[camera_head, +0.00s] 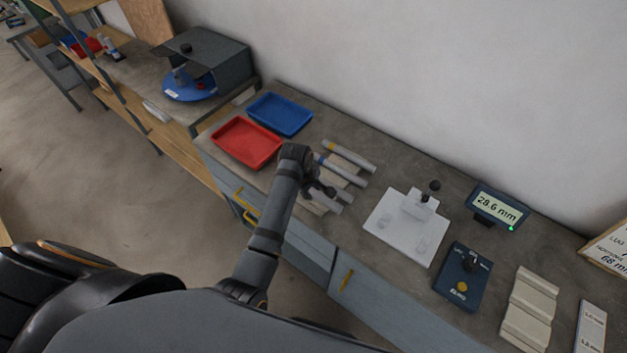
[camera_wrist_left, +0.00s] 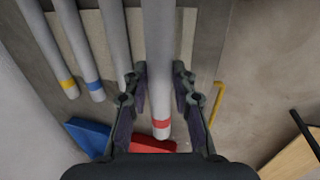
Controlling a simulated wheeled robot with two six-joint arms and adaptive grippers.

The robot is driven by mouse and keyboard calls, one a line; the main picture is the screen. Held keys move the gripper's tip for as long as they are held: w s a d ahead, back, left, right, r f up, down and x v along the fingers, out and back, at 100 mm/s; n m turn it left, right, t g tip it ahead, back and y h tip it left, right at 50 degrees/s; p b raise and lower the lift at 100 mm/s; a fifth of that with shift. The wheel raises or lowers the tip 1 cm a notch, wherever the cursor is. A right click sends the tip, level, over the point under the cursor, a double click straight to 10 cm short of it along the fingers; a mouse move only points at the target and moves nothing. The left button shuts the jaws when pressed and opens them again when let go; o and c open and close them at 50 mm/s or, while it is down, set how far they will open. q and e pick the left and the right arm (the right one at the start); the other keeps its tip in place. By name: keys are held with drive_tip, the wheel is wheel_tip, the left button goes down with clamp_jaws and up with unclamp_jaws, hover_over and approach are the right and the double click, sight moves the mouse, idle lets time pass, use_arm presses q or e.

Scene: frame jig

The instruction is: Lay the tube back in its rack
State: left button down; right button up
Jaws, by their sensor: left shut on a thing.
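My left gripper (camera_head: 316,188) is over the front part of the tube rack in the head view. In the left wrist view, its two fingers (camera_wrist_left: 160,98) are shut on a grey tube with a red band (camera_wrist_left: 158,45). The tube runs lengthwise between the fingers, over or on the pale rack (camera_wrist_left: 188,38); I cannot tell whether it touches. A yellow-banded tube (camera_head: 350,155), a blue-banded tube (camera_head: 343,170) and another grey tube (camera_wrist_left: 116,40) lie side by side on the rack. The left finger partly hides that last tube. My right gripper is out of view.
A red tray (camera_head: 246,142) and a blue tray (camera_head: 281,114) lie left of the rack. A white plate fixture (camera_head: 398,238), a display reading 28.6 mm (camera_head: 497,207) and a dark control box (camera_head: 461,276) stand to the right. The wall runs behind.

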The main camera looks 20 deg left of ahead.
use_arm(q)
drive_tip(key=x, duration=0.3)
drive_tip(key=shift+s+b, duration=0.35)
drive_tip(key=shift+s+f, duration=0.2)
drive_tip(key=shift+f, duration=0.25)
drive_tip(key=c, duration=1)
unclamp_jaws()
drive_tip(key=shift+f, duration=0.1)
